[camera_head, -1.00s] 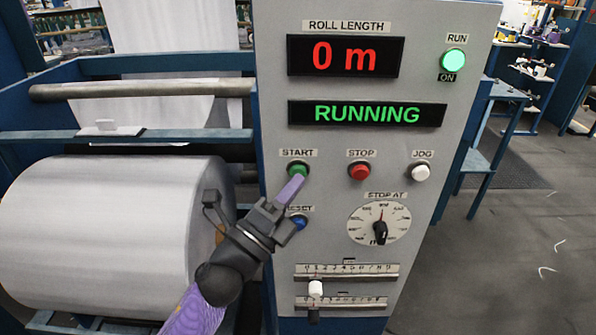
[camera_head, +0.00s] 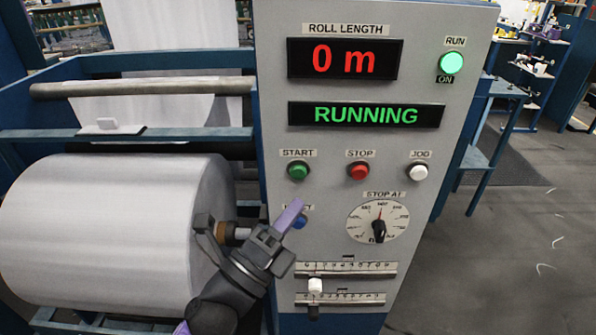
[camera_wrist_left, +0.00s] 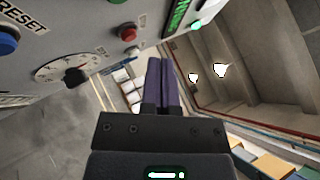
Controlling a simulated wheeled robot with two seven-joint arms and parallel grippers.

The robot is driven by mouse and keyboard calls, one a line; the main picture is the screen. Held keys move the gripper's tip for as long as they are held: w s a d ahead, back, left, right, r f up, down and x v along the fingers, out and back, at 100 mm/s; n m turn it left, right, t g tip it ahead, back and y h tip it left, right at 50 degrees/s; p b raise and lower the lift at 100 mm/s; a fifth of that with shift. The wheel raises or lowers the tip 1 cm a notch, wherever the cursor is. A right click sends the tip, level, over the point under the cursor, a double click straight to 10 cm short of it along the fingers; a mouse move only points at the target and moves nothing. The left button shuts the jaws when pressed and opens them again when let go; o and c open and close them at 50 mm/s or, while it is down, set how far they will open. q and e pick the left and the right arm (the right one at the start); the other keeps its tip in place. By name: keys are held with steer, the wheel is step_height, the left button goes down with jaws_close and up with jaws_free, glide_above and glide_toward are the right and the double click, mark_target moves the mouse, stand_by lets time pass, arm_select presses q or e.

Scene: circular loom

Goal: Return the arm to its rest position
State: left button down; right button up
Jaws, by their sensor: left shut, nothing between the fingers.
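My left gripper (camera_head: 291,214) is shut and empty, its purple fingers together in front of the lower left of the grey control panel (camera_head: 345,235). In the head view it partly covers the blue reset button (camera_head: 300,222) and its label; whether it touches the panel is hard to tell. In the left wrist view the shut fingers (camera_wrist_left: 162,85) point away from me, with the panel at upper left. The green start button (camera_head: 298,171) is uncovered. The display reads RUNNING (camera_head: 366,115) in green, and the roll length display (camera_head: 345,58) reads 0 m. My right gripper is not in view.
A large white fabric roll (camera_head: 100,235) lies left of the panel, close to my left arm. The red stop button (camera_head: 359,172), white jog button (camera_head: 419,172), dial (camera_head: 378,222) and sliders (camera_head: 315,285) sit on the panel. Open floor (camera_head: 500,240) lies to the right.

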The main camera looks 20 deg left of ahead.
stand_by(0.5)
arm_select(q)
steer(key=s+a+f+n+g+y, duration=0.3)
steer(key=f+n, duration=0.4)
steer(key=f, duration=0.9)
steer(key=s+a+f+n+g+y, duration=0.15)
steer(key=f+n+g+y, duration=0.45)
steer(key=f, duration=1)
steer(key=s+f+n+g, duration=0.3)
steer(key=s+f, duration=0.3)
steer(key=s, duration=0.4)
steer(key=s+a+f+n+g, duration=0.1)
steer(key=s+f+n+g, duration=0.3)
steer(key=s, duration=0.7)
steer(key=s+a+f+n+g, duration=0.1)
steer(key=s+f+n+g, duration=0.2)
steer(key=s+f, duration=0.4)
steer(key=s+g, duration=0.1)
steer(key=s, duration=0.2)
steer(key=shift+s+f+n+g+y, duration=0.3)
steer(key=shift+s+n, duration=0.05)
steer(key=shift+n, duration=0.05)
